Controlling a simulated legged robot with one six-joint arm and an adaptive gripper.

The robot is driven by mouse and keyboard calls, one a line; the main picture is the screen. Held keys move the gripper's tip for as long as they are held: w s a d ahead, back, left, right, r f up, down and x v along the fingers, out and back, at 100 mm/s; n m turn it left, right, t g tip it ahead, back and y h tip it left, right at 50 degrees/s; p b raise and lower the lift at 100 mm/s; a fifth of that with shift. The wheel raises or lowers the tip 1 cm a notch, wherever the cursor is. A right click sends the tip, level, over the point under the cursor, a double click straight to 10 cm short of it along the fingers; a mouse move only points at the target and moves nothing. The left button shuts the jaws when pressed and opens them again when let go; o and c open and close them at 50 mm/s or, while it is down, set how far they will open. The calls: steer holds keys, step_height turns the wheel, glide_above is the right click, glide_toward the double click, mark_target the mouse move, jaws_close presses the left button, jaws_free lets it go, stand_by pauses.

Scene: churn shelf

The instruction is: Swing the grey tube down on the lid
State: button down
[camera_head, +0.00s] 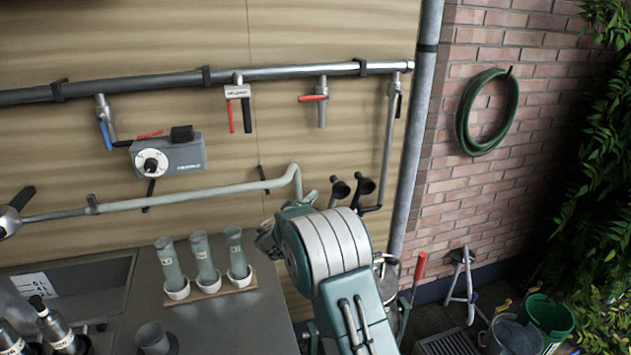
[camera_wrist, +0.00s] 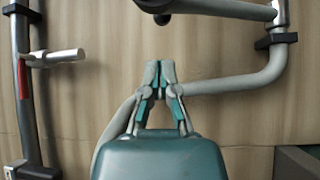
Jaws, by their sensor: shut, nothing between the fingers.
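My gripper (camera_wrist: 160,72) is shut and empty; its grey-teal fingertips meet in the wrist view, in front of the wall. A bent pale grey tube (camera_wrist: 245,84) passes behind the fingers there, and I cannot tell whether they touch it. In the head view a bent grey tube (camera_head: 200,194) runs along the wall to an S-bend just above my gripper (camera_head: 265,232). A metal vessel top (camera_head: 385,264), perhaps the lid, shows beside a red handle (camera_head: 420,268), partly hidden by my arm. I cannot tell for sure which tube or lid is meant.
A thick rail (camera_head: 270,74) with several valves crosses the wall. A grey dial box (camera_head: 168,153) and black cups (camera_head: 340,190) hang below it. Glass tubes (camera_head: 204,258) stand in white cups on the counter (camera_head: 235,320). A step stool (camera_head: 461,275) and buckets (camera_head: 546,316) stand at right.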

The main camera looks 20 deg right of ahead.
steer(key=x, duration=1)
steer(key=shift+w+a+f, duration=0.2)
steer(key=shift+w, duration=0.3)
steer(key=shift+a, duration=0.1)
steer(key=shift+s+a+t, duration=0.1)
steer(key=shift+a+t, duration=0.05)
steer(key=shift+t, duration=0.15)
